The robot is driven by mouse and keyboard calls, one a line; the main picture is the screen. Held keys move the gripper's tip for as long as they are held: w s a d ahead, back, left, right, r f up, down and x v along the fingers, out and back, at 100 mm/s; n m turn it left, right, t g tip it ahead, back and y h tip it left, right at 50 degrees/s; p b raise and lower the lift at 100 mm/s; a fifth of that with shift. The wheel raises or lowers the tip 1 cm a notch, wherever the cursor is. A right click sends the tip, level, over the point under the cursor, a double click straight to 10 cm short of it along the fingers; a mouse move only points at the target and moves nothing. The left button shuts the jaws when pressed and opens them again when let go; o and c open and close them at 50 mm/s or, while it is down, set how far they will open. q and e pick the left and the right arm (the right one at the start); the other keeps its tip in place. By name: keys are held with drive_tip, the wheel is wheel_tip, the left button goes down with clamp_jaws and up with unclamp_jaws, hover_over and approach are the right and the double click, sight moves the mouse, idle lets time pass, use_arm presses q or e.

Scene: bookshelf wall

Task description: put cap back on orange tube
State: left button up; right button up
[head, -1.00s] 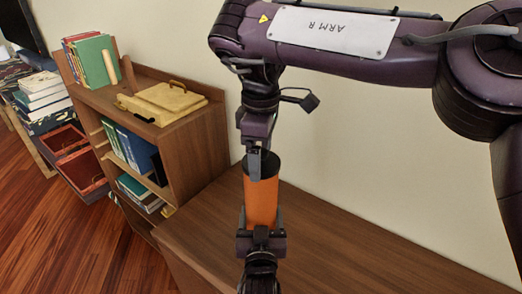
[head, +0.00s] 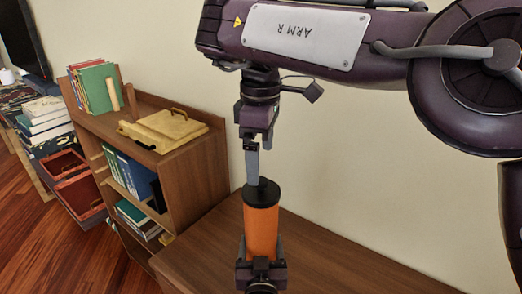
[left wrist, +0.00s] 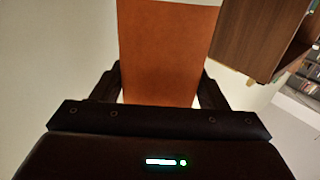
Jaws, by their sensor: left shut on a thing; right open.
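The orange tube (head: 263,232) stands upright in the head view, with the black cap (head: 262,193) sitting on its top end. My left gripper (head: 261,262) is shut around the lower part of the tube and holds it from below.
A brown wooden surface (head: 310,265) lies below the tube. To the left is a wooden bookshelf (head: 195,165) with a yellow case (head: 165,113) and upright books (head: 92,88) on top. Red bins (head: 75,190) stand farther left. A bare wall is behind.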

idle(0.3)
use_arm(q)
drive_tip(key=o, duration=1.5)
drive_tip(key=shift+c, duration=0.2)
drive_tip(key=shift+s, duration=0.1)
drive_tip(key=s+b, duration=0.1)
drive_tip(key=s, duration=0.6)
drive_tip(key=shift+s, duration=0.3)
